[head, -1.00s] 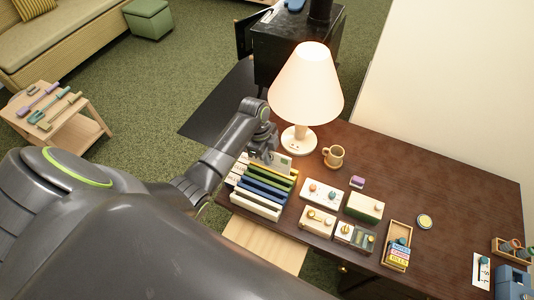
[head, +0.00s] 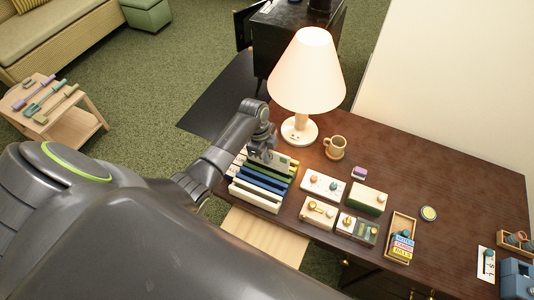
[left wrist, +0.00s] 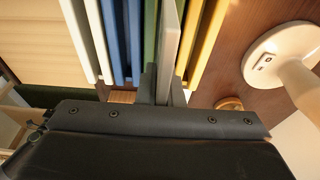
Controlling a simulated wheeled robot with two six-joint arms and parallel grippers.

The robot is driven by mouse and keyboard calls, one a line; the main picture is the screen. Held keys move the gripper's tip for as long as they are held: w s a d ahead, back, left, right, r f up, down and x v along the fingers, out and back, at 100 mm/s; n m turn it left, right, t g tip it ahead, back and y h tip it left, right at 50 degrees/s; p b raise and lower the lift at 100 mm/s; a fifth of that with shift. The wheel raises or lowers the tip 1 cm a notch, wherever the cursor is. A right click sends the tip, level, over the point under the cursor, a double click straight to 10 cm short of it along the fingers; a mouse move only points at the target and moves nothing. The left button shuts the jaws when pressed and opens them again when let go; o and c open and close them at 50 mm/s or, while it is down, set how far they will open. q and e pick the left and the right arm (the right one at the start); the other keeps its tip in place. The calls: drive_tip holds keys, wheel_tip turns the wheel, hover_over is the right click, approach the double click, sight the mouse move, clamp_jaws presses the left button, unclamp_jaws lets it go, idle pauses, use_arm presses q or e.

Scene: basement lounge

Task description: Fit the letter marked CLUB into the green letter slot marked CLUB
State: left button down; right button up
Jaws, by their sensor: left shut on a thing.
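My left gripper (head: 264,151) is shut on a pale letter (head: 284,163) at the back end of the slot rack. In the left wrist view the letter (left wrist: 170,38) is a thin, pale grey edge between the two fingers (left wrist: 163,84). It stands edge-on between the green slot divider (left wrist: 150,32) and a yellow one (left wrist: 185,35). The rack (head: 255,202) has white, blue, green and yellow dividers. I cannot tell how deep the letter sits, or whether it touches the green divider. The CLUB marking is not readable. My right gripper is not in view.
The lit lamp (head: 306,75) stands close behind the gripper, with its base (head: 299,131) beside the rack. A mug (head: 335,147), small boxes with knobs (head: 323,186) and a wooden tray (head: 403,224) lie to the right. The dark desk (head: 440,180) is bare toward the back right.

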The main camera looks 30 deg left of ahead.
use_arm(q)
drive_tip(key=shift+f, duration=0.25)
idle(0.9)
drive_tip(key=shift+r+p, duration=0.1)
drive_tip(key=shift+p, duration=0.6)
idle(0.6)
drive_tip(key=shift+a+b+x, duration=0.2)
drive_tip(key=shift+b+x, duration=0.6)
drive_tip(key=shift+x, duration=0.3)
drive_tip(key=shift+a+b+x, duration=0.25)
drive_tip(key=shift+b+x, duration=0.55)
drive_tip(key=shift+x, duration=0.25)
drive_tip(key=c, duration=1.5)
unclamp_jaws()
drive_tip(key=b+v, duration=0.1)
drive_tip(key=v, duration=1.6)
drive_tip(key=shift+r, duration=0.2)
drive_tip(key=shift+f, duration=0.1)
